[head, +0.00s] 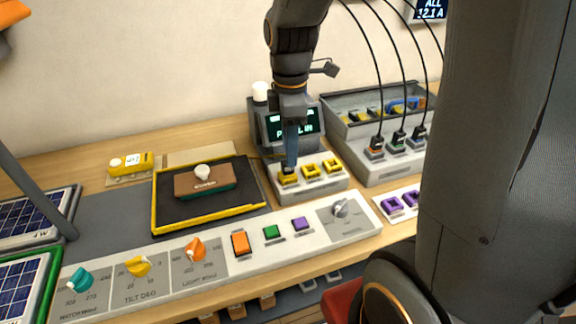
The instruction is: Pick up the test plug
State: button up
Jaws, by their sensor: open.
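My gripper (291,158) hangs pointing down over the left end of a light grey block at the front of a small tester. Its slim fingers reach down to the leftmost yellow socket (288,180). They are open, though the gap between them is hard to see from here. A small dark shape shows at the fingertips just above that socket; I cannot tell whether it is the test plug or part of the fingers. Two more yellow sockets (322,168) to the right look empty. The tester's screen (302,124) shows green text, partly hidden by my gripper.
Black cabled plugs (398,139) stand in a grey unit to the right, near my arm. A tray (208,220) with a brown block (205,180) lies left. A yellow meter (131,164) is farther left. A control panel (215,262) with knobs and buttons runs along the front.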

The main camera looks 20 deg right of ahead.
aim_at(288, 170)
jog(key=shift+w+r+n, duration=0.4)
jog(key=shift+n, duration=0.6)
jog(key=shift+f, duration=0.15)
jog(key=shift+w+f+p, duration=0.2)
jog(key=shift+f+p, duration=0.5)
jog(key=shift+f, duration=1.15)
jog(key=shift+w+f+p, duration=0.15)
jog(key=shift+f+p, duration=0.5)
jog(key=shift+f, duration=1.2)
grip_shut()
